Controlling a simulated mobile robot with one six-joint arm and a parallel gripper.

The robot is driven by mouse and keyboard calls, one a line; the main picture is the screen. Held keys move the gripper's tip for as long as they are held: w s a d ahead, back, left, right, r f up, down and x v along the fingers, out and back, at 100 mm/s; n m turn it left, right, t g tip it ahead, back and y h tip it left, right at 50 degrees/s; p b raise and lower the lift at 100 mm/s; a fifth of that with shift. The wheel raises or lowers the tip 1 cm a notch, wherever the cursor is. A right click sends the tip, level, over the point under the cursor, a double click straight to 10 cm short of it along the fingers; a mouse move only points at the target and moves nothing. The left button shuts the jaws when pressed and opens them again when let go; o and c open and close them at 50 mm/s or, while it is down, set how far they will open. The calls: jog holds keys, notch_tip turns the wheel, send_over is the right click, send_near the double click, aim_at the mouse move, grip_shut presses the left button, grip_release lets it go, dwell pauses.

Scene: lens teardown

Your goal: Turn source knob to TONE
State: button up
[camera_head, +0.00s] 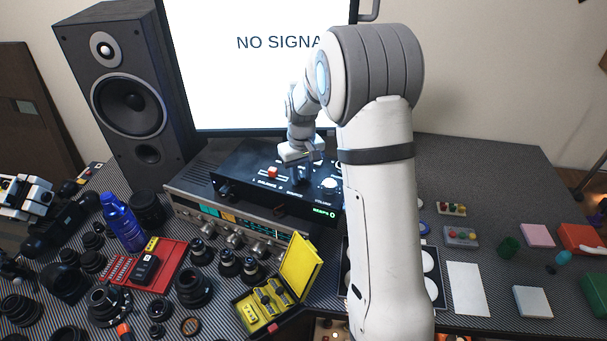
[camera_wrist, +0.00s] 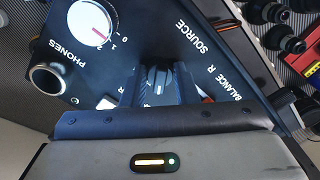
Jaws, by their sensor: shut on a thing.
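The black control unit (camera_head: 240,178) stands on a silver receiver, and its panel also shows in the wrist view (camera_wrist: 135,55). My gripper (camera_wrist: 158,80) points down at this panel, its fingers shut on both sides of a small dark knob (camera_wrist: 159,87) near the SOURCE and BALANCE lettering. The knob has a pale mark, and the fingers hide part of it. I cannot read a TONE label or tell which setting the knob points to. In the head view my gripper (camera_head: 308,158) is small and partly hidden above the panel.
A red button (camera_head: 272,172) is on the panel. The monitor (camera_head: 260,80) behind reads NO SIGNAL. A speaker (camera_head: 130,95) stands left, with lenses and a yellow case (camera_head: 300,262) in front.

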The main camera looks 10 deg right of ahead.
aim_at(301, 175)
jog(key=m+b, duration=0.1)
jog(key=m, duration=0.2)
jog(key=shift+m, duration=0.3)
jog(key=shift+m+b, duration=0.5)
jog(key=shift+m, duration=1.1)
jog(key=o, duration=1)
jog(key=shift+r, duration=0.1)
notch_tip(301, 175, up, 7)
jog(key=shift+r+b, duration=0.2)
jog(key=shift+b, duration=0.3)
jog(key=shift+r, duration=0.15)
